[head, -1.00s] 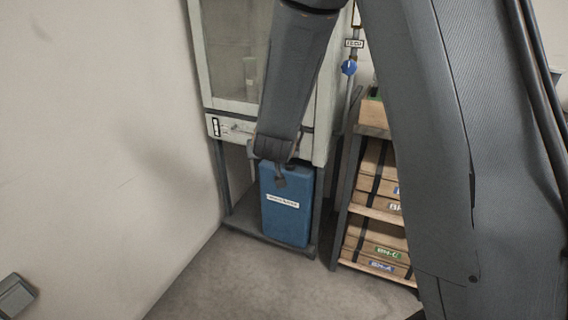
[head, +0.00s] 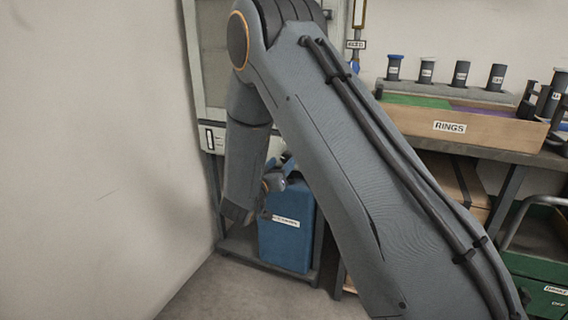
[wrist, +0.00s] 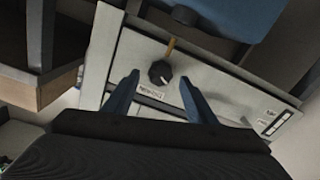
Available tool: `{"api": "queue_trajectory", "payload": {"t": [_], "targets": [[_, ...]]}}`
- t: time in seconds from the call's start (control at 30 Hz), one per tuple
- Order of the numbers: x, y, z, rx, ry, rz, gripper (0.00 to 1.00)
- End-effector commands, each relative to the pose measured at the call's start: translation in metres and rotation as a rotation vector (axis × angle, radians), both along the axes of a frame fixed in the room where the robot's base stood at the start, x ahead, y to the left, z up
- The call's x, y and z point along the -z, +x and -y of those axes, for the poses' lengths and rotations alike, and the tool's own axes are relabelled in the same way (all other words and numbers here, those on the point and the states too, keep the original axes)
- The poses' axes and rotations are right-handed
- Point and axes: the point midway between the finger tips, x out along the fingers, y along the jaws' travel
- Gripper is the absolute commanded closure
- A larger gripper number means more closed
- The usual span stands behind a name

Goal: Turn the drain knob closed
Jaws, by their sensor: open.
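In the wrist view, a round black knob (wrist: 160,73) with a pale pointer line sits on a light panel (wrist: 221,86). A small label (wrist: 149,91), too blurred to read, is beside it. My gripper (wrist: 159,77) is open, with one blue finger on each side of the knob in this view. I see no clear contact, and the depth gap cannot be told. In the head view, my arm covers the knob and much of the cabinet front (head: 211,137).
A brass-coloured stem (wrist: 170,46) and a second dark round part (wrist: 185,15) are near the knob. A blue container (head: 286,240) stands under the cabinet. A RINGS box (head: 470,125) lies on the bench at right. A wall is at left.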

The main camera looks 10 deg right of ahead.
Motion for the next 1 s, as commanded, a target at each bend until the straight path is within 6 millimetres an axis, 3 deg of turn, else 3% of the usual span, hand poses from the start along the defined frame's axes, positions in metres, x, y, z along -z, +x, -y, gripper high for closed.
{"api": "queue_trajectory", "payload": {"t": [0.2,0.53,0.77,1.0], "targets": [[0.001,0.018,0.013,0.0,0.001,-0.001,0.49],[0.0,0.021,0.015,-0.001,0.001,-0.001,0.49],[0.0,0.021,0.015,-0.001,0.001,-0.001,0.87],[0.0,0.02,0.015,-0.001,0.012,0.007,0.9]]}}
